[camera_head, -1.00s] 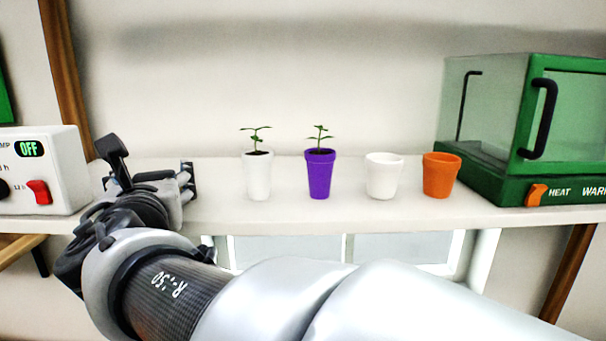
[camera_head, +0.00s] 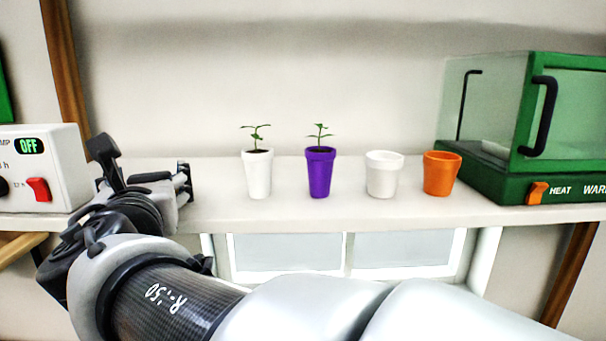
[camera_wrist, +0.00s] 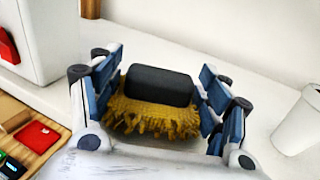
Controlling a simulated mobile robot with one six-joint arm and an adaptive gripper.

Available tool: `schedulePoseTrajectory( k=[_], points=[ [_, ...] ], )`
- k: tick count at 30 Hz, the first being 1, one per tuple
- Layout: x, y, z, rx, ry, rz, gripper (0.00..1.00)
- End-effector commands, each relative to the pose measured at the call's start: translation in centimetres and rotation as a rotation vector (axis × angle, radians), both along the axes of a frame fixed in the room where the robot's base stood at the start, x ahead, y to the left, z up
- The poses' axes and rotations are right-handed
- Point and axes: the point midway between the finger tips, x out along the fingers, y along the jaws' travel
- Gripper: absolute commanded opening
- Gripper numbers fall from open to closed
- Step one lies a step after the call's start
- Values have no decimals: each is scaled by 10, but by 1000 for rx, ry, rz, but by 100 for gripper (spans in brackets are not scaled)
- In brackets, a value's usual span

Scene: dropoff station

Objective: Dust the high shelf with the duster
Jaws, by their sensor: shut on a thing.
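The high shelf (camera_head: 300,214) is a long pale ledge along the wall. My gripper (camera_head: 186,180) is at its left part, between the white box and the pots. In the wrist view, my gripper (camera_wrist: 160,95) has its blue-padded fingers on both sides of the duster, which has a black block-shaped top (camera_wrist: 158,85) and a yellow shaggy fringe (camera_wrist: 150,118). The gripper is shut on the duster, over the shelf surface. In the head view the duster is mostly hidden by my gripper, and I cannot tell whether the fringe touches the shelf.
A white control box (camera_head: 48,168) stands left of my gripper. To the right are a white pot (camera_head: 258,178) and purple pot (camera_head: 320,178) with seedlings, an empty-looking white pot (camera_head: 382,178), an orange pot (camera_head: 440,176) and a green glass-sided heater cabinet (camera_head: 520,130). Wooden posts flank the shelf.

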Motion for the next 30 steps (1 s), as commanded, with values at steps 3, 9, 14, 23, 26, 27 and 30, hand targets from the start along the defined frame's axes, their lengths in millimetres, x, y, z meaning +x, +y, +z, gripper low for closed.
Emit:
schedulePoseTrajectory(
  k=[3,9,14,23,26,27,30],
  points=[
    [9,1,-4,-3,3,-2,51],
    [15,2,-4,-3,4,0,51],
    [8,2,-4,-3,5,1,51],
    [-12,0,-3,-4,6,3,51],
    [-15,-1,-3,-5,6,2,51],
    [-15,-1,-3,-5,5,1,51],
    [-12,-1,-2,-5,5,0,51]
  ],
)
